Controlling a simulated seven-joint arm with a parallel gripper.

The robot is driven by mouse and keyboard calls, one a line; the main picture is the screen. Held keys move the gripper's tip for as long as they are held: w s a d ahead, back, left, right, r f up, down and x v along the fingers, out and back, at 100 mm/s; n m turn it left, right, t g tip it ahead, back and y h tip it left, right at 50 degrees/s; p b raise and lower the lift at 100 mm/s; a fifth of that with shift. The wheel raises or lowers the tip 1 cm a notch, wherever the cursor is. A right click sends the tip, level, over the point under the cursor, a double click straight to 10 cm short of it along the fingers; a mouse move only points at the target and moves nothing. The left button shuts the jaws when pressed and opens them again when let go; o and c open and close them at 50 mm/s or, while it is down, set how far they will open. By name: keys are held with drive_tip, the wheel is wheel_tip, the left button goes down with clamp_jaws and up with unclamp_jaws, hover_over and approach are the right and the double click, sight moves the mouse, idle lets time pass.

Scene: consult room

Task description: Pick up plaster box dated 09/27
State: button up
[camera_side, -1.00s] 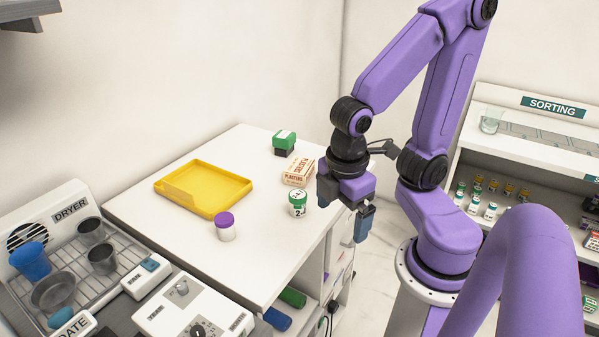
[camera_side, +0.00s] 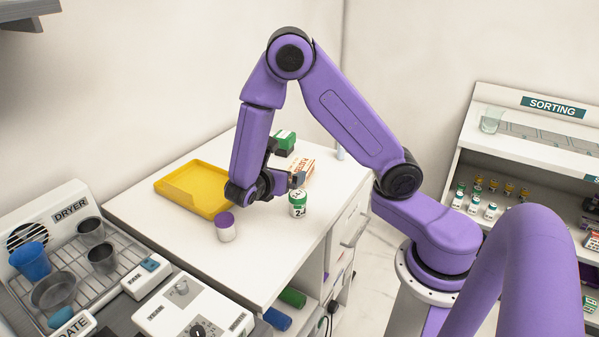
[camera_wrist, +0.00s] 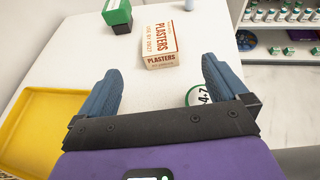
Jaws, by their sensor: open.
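The plaster box (camera_wrist: 160,47) is cream with red-brown "PLASTERS" lettering and lies on the white table. In the wrist view it is beyond my gripper (camera_wrist: 161,85), between the lines of the two open blue fingers and apart from them. No date is readable on it. In the side view the box (camera_side: 308,169) is partly hidden behind my gripper (camera_side: 297,180), which is low over the table, pointing towards the box side. The gripper is empty.
A green-lidded jar (camera_side: 298,204) stands close to my gripper's right finger. A green and black box (camera_side: 284,143) is behind the plaster box. A yellow tray (camera_side: 177,184) and a purple-lidded jar (camera_side: 225,228) are to the left. The front of the table is clear.

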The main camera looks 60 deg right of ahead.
approach(299, 165)
drive_tip(key=x, duration=0.5)
drive_tip(key=shift+s+d+r, duration=0.1)
drive_tip(key=shift+s+d, duration=0.1)
drive_tip(key=shift+s, duration=0.05)
drive_tip(key=shift+w+f+x, duration=0.1)
drive_tip(key=shift+f+x, duration=0.05)
drive_tip(key=shift+x, duration=1.25)
drive_tip(key=shift+w+f+x, duration=0.1)
drive_tip(key=shift+x, duration=1.25)
drive_tip(key=shift+a, duration=0.15)
drive_tip(key=c, duration=1)
drive_tip(key=shift+c, duration=0.2)
drive_tip(key=shift+r, duration=0.15)
